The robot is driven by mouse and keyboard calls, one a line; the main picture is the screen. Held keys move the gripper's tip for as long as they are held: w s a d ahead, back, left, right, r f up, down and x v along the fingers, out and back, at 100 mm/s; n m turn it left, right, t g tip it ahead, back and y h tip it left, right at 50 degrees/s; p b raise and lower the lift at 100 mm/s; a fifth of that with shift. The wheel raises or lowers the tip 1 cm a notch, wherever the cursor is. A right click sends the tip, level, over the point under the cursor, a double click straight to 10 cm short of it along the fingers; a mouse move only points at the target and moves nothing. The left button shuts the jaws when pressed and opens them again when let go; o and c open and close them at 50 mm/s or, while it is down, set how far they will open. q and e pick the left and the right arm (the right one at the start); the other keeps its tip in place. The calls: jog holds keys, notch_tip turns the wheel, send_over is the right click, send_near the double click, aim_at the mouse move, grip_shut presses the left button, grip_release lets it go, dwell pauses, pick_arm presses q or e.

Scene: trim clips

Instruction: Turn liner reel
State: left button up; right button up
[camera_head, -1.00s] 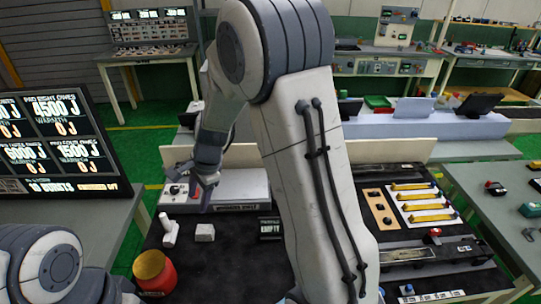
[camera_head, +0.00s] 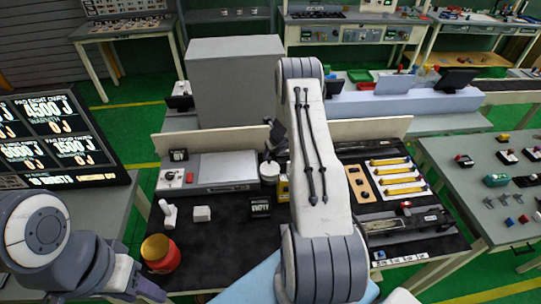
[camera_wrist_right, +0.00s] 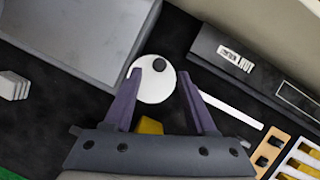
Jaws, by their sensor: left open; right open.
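The liner reel (camera_wrist_right: 154,88) appears in the right wrist view as a white round disc with a dark knob near its edge. It is probably the white round thing (camera_head: 269,171) beside my right arm in the head view. My right gripper (camera_wrist_right: 172,71) is open, its two purple fingers pointing at the reel. The left-hand finger overlaps the disc in the picture; I cannot tell whether it touches. My left gripper (camera_head: 148,289) is at the lower left, only partly visible, away from the reel.
A grey machine (camera_head: 215,172) stands left of the reel. A white strip (camera_wrist_right: 230,108) lies right of the reel in the wrist view. A red jar with a yellow top (camera_head: 160,254) and a small black display (camera_head: 260,207) stand on the dark mat. Yellow bars (camera_head: 398,175) lie at the right.

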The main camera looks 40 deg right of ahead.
aim_at(269, 159)
jog(key=shift+p+x, duration=0.45)
jog(key=shift+x, duration=1.25)
jog(key=shift+c, duration=0.4)
grip_shut()
